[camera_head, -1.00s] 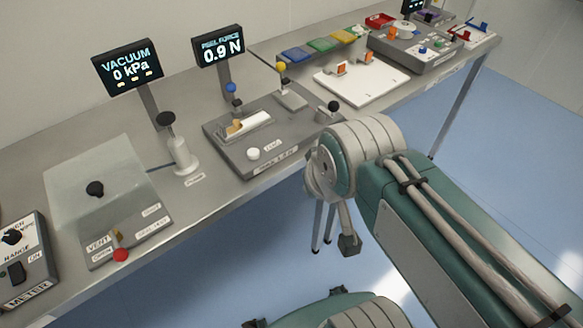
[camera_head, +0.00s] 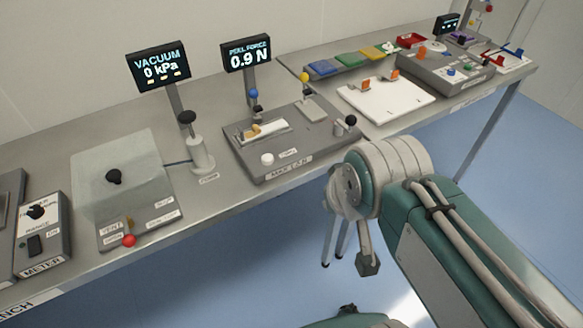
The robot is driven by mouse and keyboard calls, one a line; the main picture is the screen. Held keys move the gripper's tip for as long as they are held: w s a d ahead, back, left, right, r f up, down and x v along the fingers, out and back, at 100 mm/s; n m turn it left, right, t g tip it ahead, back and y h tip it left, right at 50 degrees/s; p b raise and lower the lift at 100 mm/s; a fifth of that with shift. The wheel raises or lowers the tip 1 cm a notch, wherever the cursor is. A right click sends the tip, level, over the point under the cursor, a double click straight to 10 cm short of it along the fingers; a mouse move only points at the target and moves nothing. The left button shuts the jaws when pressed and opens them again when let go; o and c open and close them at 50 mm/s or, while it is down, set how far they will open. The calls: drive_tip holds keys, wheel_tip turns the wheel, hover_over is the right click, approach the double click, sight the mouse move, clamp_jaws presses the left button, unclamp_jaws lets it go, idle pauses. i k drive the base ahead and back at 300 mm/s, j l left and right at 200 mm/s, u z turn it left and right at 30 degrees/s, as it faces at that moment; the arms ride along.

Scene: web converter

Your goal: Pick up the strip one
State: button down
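No label reading "strip one" can be made out. A pale strip-like piece (camera_head: 265,132) lies on the grey peel-force fixture (camera_head: 290,150) in the middle of the bench, with a small orange-brown part at its left end. I cannot tell whether it is strip one. Blue (camera_head: 322,67), green (camera_head: 350,60) and yellow (camera_head: 373,53) flat pieces lie in a row at the back right, their contents unclear. My green and grey arm fills the lower right, its grey joint in front of the bench edge. My gripper's fingers do not show.
The steel bench (camera_head: 225,205) runs from lower left to upper right. It carries a meter box (camera_head: 42,240), a clear-covered vacuum unit (camera_head: 115,165), a pump post (camera_head: 200,155), a white board (camera_head: 385,100) and a grey control station (camera_head: 445,70).

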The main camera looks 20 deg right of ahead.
sight(256, 133)
drive_tip(key=i+j+z, duration=0.1)
drive_tip(key=i+j, duration=0.6)
